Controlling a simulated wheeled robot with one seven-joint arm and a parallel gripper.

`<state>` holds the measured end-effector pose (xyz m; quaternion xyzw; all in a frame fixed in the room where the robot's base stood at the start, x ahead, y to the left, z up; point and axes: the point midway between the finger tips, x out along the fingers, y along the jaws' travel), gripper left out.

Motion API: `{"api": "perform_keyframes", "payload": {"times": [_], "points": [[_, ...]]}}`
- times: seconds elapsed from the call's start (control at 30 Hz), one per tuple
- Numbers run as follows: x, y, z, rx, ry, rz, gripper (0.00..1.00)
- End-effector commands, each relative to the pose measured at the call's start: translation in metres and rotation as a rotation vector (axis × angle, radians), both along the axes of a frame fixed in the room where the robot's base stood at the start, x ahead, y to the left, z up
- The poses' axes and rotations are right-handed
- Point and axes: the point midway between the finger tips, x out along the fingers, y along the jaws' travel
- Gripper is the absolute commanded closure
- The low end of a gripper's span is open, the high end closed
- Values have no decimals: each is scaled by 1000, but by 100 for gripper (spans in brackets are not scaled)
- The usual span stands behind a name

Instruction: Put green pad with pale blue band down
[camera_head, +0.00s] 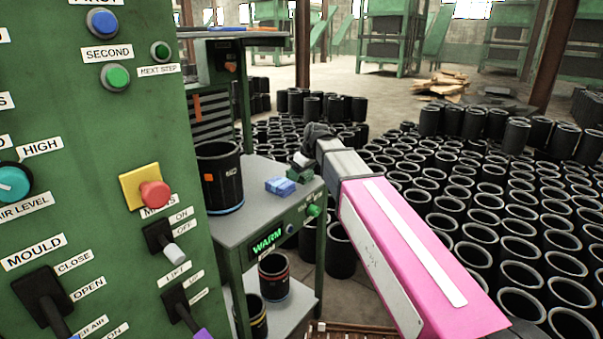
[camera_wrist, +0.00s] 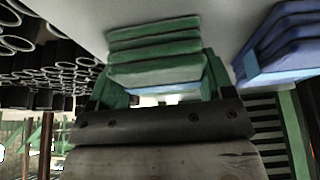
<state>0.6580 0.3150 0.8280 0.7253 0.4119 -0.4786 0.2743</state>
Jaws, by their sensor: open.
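The green pad (camera_head: 300,175) sits on the grey table (camera_head: 262,215) near its right edge, next to the blue pad (camera_head: 279,187). In the wrist view the green pad (camera_wrist: 155,52) shows as stacked green layers with a pale blue strip along its near edge. The blue pad (camera_wrist: 285,45) is at the right there, apart from it. My gripper (camera_head: 303,161) is at the green pad, and in the wrist view my gripper (camera_wrist: 160,90) is open, its fingers close to the pad's near end. Whether they touch it cannot be told.
A black sleeve (camera_head: 219,177) stands on the table at left, and other sleeves sit on the shelf (camera_head: 294,310) below. The green control panel (camera_head: 100,150) fills the left. Many black sleeves (camera_head: 480,200) stand on the floor at right.

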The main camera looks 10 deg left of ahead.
Motion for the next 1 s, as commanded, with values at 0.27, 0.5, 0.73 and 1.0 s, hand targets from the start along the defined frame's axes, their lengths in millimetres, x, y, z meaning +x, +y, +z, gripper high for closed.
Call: {"api": "perform_keyframes", "payload": {"times": [0.27,0.5,0.73,1.0], "points": [[-8,1,-6,-5,17,10,8],[-10,-5,17,-4,12,8,6],[-15,-19,56,-3,7,4,6],[-22,-33,95,-2,6,4,6]]}}
